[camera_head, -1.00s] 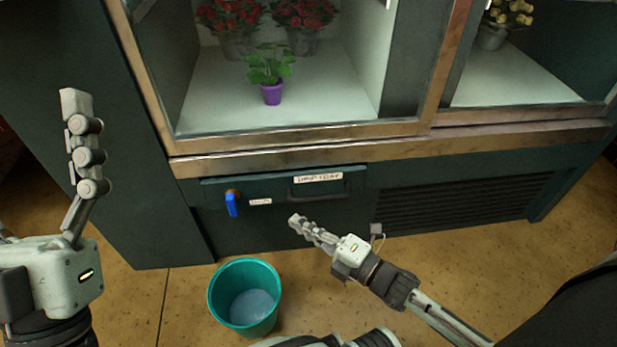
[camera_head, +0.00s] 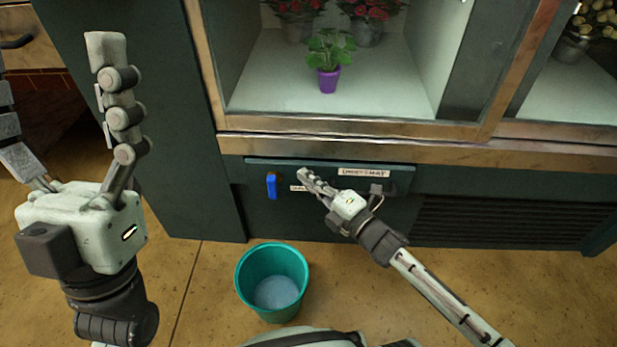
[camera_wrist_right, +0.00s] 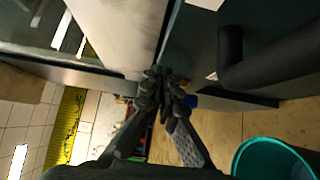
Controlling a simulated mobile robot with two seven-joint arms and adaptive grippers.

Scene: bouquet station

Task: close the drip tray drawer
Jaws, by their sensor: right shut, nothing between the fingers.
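The drip tray drawer front (camera_head: 335,212) is a dark green panel low on the cabinet, with a label and a dark handle. A thin lighter strip runs along its top edge; I cannot tell how far it stands out. My right gripper (camera_head: 305,173) is shut and empty, in front of the panel between the blue tap and the label; contact is unclear. In the right wrist view its closed fingers (camera_wrist_right: 163,88) are beside the dark panel, and a thick dark bar (camera_wrist_right: 275,58) shows at right. My left gripper (camera_head: 52,92) is raised at left, fingers apart, one tip cut off.
A blue tap (camera_head: 271,186) is on the left of the panel. A teal bucket (camera_head: 272,283) stands on the floor below. A purple potted plant (camera_head: 328,75) sits in the display case above. A vent grille (camera_head: 510,222) is at right.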

